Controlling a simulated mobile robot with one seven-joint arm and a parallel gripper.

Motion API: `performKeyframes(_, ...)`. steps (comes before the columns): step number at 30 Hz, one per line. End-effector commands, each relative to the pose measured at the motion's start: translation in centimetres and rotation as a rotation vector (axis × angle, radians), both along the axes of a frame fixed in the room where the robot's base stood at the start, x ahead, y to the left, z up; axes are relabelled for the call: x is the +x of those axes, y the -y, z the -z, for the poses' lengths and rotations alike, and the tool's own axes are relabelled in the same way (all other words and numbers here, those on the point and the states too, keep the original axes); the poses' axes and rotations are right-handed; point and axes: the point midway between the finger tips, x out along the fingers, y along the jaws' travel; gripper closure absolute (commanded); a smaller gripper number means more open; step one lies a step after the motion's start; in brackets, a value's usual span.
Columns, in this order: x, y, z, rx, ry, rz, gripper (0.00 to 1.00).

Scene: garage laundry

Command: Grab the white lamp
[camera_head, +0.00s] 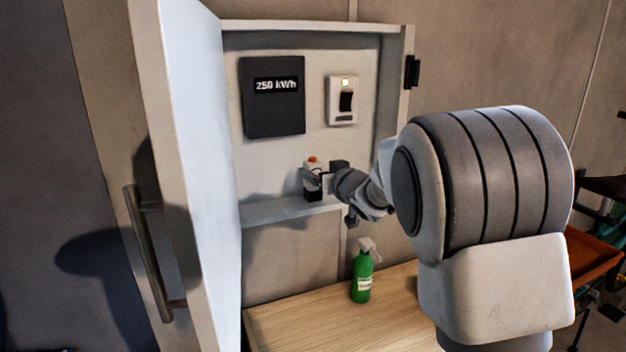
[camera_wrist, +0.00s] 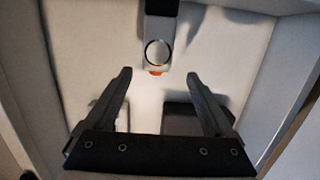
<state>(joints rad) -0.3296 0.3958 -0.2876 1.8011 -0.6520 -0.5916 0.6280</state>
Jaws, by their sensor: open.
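The white lamp (camera_head: 313,165) stands upright on a shelf inside the open cabinet. It has an orange top, a white upper body and a dark lower part. In the wrist view the lamp (camera_wrist: 159,30) appears upside down at the top centre, with a round ringed face and the orange tip pointing down. My gripper (camera_head: 325,180) is beside the lamp and partly covers it in the head view. In the wrist view my gripper (camera_wrist: 158,73) has its two fingers spread. The lamp's body lies beyond the fingertips, roughly centred between them; contact cannot be told.
The cabinet door (camera_head: 190,130) stands open at the left. The shelf (camera_head: 280,210) runs under the lamp. A dark meter (camera_head: 273,97) and a white switch (camera_head: 342,100) are on the back wall above. A green spray bottle (camera_head: 362,277) stands on the wooden top (camera_head: 320,325) below.

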Motion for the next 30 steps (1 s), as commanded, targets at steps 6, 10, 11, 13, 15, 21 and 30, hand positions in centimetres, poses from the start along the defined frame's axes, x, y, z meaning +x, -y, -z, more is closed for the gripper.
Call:
performKeyframes(6, 1.3, -0.4, 0.2, 0.000, 0.000, 0.001, 0.12)
performKeyframes(10, 2.1, -0.7, 0.1, -0.002, 0.001, 0.001, 0.12)
performKeyframes(11, 2.5, -0.8, 0.1, -0.001, -0.001, 0.000, 0.12)
performKeyframes(13, 3.4, -1.1, 0.1, -0.003, 0.000, -0.001, 0.12)
performKeyframes(15, 4.2, -1.3, 0.1, -0.002, 0.000, 0.000, 0.12)
performKeyframes(21, 5.9, -2.0, 0.4, -0.001, 0.000, 0.000, 0.12)
performKeyframes(30, 6.2, -2.1, 0.5, -0.001, 0.001, 0.000, 0.12)
